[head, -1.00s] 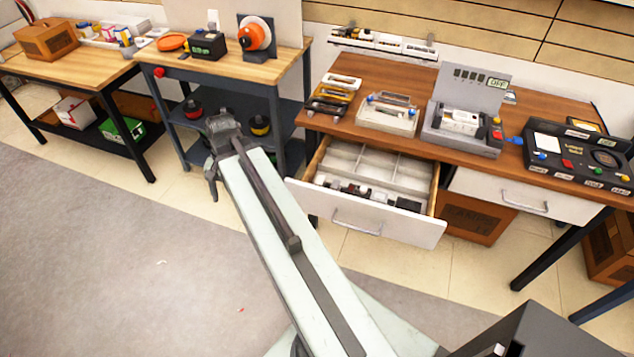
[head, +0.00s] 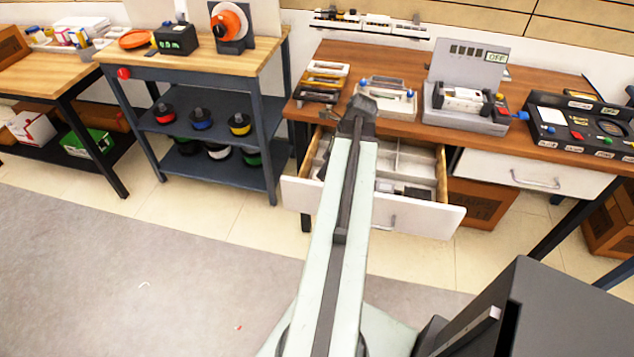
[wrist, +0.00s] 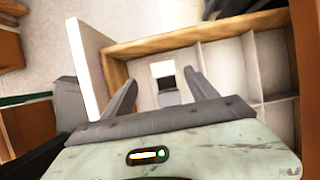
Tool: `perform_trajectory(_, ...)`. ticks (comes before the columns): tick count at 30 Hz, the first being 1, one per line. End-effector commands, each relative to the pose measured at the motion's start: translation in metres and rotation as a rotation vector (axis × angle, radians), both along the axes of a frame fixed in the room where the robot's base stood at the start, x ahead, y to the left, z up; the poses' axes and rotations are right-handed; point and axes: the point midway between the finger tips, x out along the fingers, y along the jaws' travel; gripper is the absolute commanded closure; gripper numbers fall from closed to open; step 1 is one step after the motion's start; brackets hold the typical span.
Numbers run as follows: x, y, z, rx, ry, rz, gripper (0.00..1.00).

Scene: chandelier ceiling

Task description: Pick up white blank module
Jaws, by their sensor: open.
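A small white block (wrist: 162,69) with dark and grey pieces beside it shows between my fingers in the wrist view. It may be the white blank module, but I cannot tell for sure. It lies in the open drawer (head: 290,198), whose front compartment holds several small modules (head: 415,192). My gripper (wrist: 161,80) is open and empty, its two fingers spread over this compartment. In the head view my arm hides the middle of the drawer and part of the module row.
The drawer has thin dividers (wrist: 222,68) and a wooden rim. Above it, the brown worktop (head: 420,60) carries small trays (head: 385,95), a grey test fixture (head: 462,118) and a black control panel (head: 580,130). A shelf cart (head: 205,165) stands left.

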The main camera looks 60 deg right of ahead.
Motion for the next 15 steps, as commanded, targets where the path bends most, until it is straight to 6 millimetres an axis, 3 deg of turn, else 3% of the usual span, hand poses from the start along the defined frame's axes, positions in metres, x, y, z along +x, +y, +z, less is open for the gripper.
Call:
perform_trajectory(1, 0.001, 0.0, -0.012, -0.001, 0.0, -0.001, 0.33)
perform_trajectory(8, 0.003, -0.002, -0.02, -0.001, 0.001, -0.004, 0.33)
perform_trajectory(15, 0.017, -0.001, -0.058, -0.001, 0.001, -0.006, 0.33)
